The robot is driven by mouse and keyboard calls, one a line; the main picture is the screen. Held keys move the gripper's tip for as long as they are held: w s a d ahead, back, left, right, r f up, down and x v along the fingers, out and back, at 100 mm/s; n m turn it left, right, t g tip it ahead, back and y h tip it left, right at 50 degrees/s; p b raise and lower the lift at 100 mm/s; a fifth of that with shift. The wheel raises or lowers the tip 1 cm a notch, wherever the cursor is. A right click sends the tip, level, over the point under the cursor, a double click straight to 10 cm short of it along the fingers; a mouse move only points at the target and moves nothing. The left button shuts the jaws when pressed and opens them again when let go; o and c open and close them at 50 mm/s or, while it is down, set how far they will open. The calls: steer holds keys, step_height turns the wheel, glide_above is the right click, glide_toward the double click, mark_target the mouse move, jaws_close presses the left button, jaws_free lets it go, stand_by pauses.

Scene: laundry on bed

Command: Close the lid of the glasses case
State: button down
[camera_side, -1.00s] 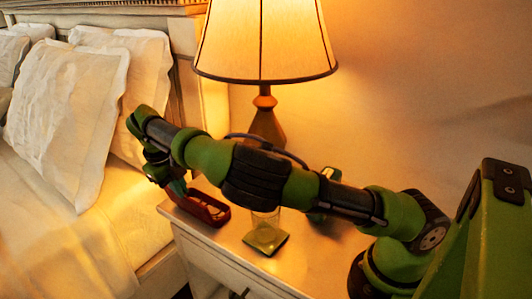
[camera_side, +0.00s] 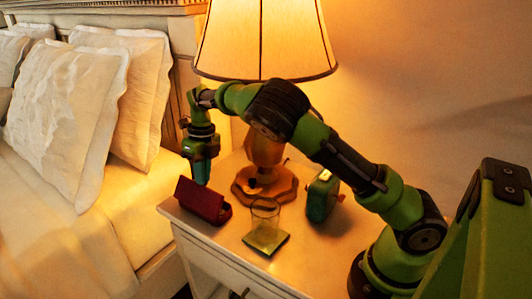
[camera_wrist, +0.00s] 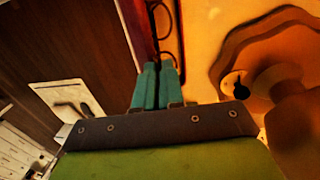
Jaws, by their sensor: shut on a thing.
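The red glasses case (camera_side: 205,203) sits at the left front corner of the nightstand. Its lid stands tilted up over the base, and a gap shows at its right end. My gripper (camera_side: 203,182) points down at the lid's upper edge, on the lamp side. In the wrist view my gripper (camera_wrist: 158,68) has its two teal fingers close together at the red lid (camera_wrist: 137,28), shut on its edge. Dark thin loops that look like glasses (camera_wrist: 168,25) show beside the lid. The fingertips' exact contact is partly hidden.
A lamp with a wooden base (camera_side: 262,183) stands behind the case. A green clock-like object (camera_side: 322,197) stands further right. The bed (camera_side: 75,235) lies left.

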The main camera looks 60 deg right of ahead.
steer(key=c, duration=1.9)
jaws_free()
steer(key=shift+d+f, duration=1.1)
steer(key=shift+d, duration=0.05)
steer(key=o, duration=0.6)
steer(key=shift+r, duration=0.1)
steer(key=shift+a, duration=0.1)
